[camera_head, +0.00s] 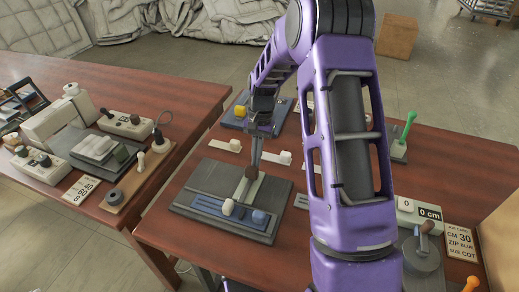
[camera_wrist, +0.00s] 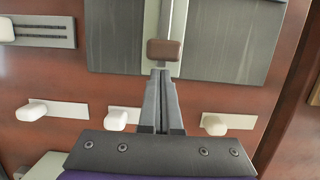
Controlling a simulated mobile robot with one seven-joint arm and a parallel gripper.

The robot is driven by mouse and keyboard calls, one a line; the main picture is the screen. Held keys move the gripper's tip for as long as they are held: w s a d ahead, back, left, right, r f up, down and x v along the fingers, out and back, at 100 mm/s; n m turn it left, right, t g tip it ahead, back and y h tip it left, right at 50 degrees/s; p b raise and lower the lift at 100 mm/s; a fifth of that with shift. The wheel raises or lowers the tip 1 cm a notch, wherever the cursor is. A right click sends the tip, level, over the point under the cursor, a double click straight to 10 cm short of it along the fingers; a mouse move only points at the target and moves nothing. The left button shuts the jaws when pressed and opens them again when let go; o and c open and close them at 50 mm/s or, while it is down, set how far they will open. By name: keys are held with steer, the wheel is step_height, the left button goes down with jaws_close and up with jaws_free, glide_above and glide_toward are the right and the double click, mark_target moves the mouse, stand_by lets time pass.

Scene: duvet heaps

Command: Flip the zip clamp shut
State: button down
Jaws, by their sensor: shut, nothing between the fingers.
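The zip clamp appears to be the pale metal bar (camera_head: 257,188) with a brown knob (camera_head: 250,172) on a grey board (camera_head: 203,180). In the wrist view the brown knob (camera_wrist: 164,50) sits at the near end of the bar (camera_wrist: 173,20). My gripper (camera_head: 254,163) is shut and empty, pointing down at the knob. In the wrist view its fingertips (camera_wrist: 162,72) are just short of the knob; I cannot tell whether they touch it. A blue strip (camera_head: 208,205) with a white knob (camera_head: 228,207) and a blue knob (camera_head: 260,217) lies along the board's near edge. The bar's tilt is unclear.
White knobs on pale plates (camera_wrist: 118,119) line the table behind the board. A crank device (camera_head: 422,252) and a label card (camera_head: 461,242) stand at the right. Another table (camera_head: 190,95) with devices is at the left. My arm hides the table's middle right.

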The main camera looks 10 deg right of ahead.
mark_target(248, 186)
steer(key=shift+s+a, duration=0.15)
steer(key=shift+s, duration=0.05)
steer(key=s+a, duration=0.2)
steer(key=s, duration=0.1)
steer(key=s+a, duration=0.1)
steer(key=shift+s, duration=0.35)
stand_by(0.3)
steer(key=p+v, duration=0.2)
steer(key=v, duration=1.5)
steer(key=shift+r, duration=0.25)
steer(key=shift+w, duration=0.1)
